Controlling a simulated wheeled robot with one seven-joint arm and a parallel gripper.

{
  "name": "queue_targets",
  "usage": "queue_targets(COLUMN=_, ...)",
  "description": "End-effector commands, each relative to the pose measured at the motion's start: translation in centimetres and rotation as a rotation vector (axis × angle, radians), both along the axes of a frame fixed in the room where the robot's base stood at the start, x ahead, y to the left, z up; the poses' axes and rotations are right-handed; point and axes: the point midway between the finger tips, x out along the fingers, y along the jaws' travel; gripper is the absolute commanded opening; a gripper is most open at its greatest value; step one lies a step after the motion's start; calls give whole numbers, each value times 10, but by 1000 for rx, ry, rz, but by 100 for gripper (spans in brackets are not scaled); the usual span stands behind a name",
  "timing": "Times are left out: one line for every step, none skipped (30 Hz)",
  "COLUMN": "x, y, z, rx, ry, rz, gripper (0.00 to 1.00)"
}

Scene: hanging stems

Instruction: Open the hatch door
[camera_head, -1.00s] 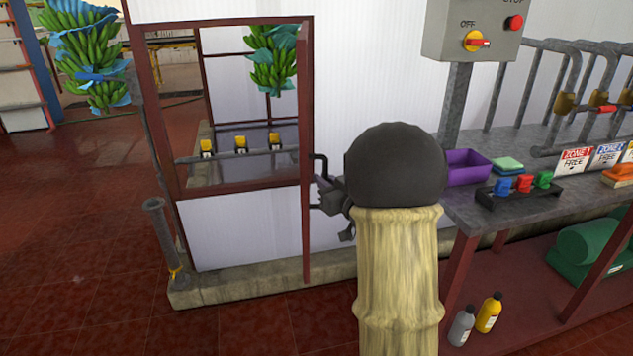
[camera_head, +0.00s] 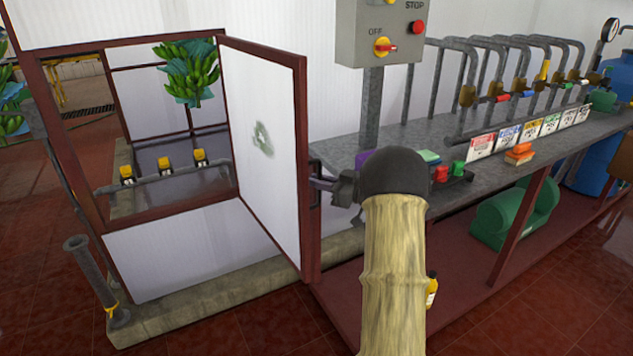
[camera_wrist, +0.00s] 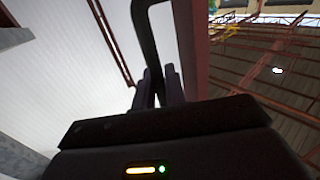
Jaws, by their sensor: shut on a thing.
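The hatch door (camera_head: 262,140) is a white panel in a dark red frame, swung well out from the hatch opening in the head view. Its hinge side is at the left and its free edge is toward me. My gripper (camera_head: 320,183) is at the free edge, shut on the dark door handle (camera_head: 314,170). In the wrist view the black bar handle (camera_wrist: 148,45) runs down between the two fingers of my gripper (camera_wrist: 158,85). The red door edge (camera_wrist: 190,50) is just beside it. My arm hides part of the bench.
A grey bench (camera_head: 400,140) with pipes, signs and small coloured blocks stands to the right of the door. A control box (camera_head: 380,32) is on a post behind. A grey post (camera_head: 92,270) stands at left. Red floor (camera_head: 240,335) is open in front.

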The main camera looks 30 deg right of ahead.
Motion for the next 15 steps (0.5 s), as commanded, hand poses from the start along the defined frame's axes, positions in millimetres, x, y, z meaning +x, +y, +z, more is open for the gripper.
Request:
queue_targets(x=3, y=2, z=3, rx=3, ry=-7, rz=8, gripper=0)
queue_targets(x=3, y=2, z=3, rx=3, ry=-7, rz=10, gripper=0)
queue_targets(x=3, y=1, z=3, rx=3, ry=-7, rz=12, gripper=0)
queue_targets(x=3, y=1, z=3, rx=3, ry=-7, rz=14, gripper=0)
queue_targets(x=4, y=1, z=3, rx=3, ry=-7, rz=14, gripper=0)
queue_targets(x=4, y=1, z=3, rx=2, ry=-7, rz=15, gripper=0)
queue_targets(x=4, y=1, z=3, rx=3, ry=-8, rz=15, gripper=0)
queue_targets(x=4, y=1, z=3, rx=3, ry=-8, rz=15, gripper=0)
queue_targets(x=4, y=1, z=3, rx=3, ry=-8, rz=14, gripper=0)
queue_targets(x=4, y=1, z=3, rx=3, ry=-8, rz=14, gripper=0)
queue_targets(x=4, y=1, z=3, rx=3, ry=-8, rz=14, gripper=0)
queue_targets(x=4, y=1, z=3, rx=3, ry=-9, rz=14, gripper=0)
queue_targets(x=4, y=1, z=4, rx=3, ry=-9, rz=13, gripper=0)
queue_targets(x=4, y=1, z=4, rx=3, ry=-9, rz=13, gripper=0)
queue_targets(x=4, y=1, z=4, rx=2, ry=-10, rz=12, gripper=20)
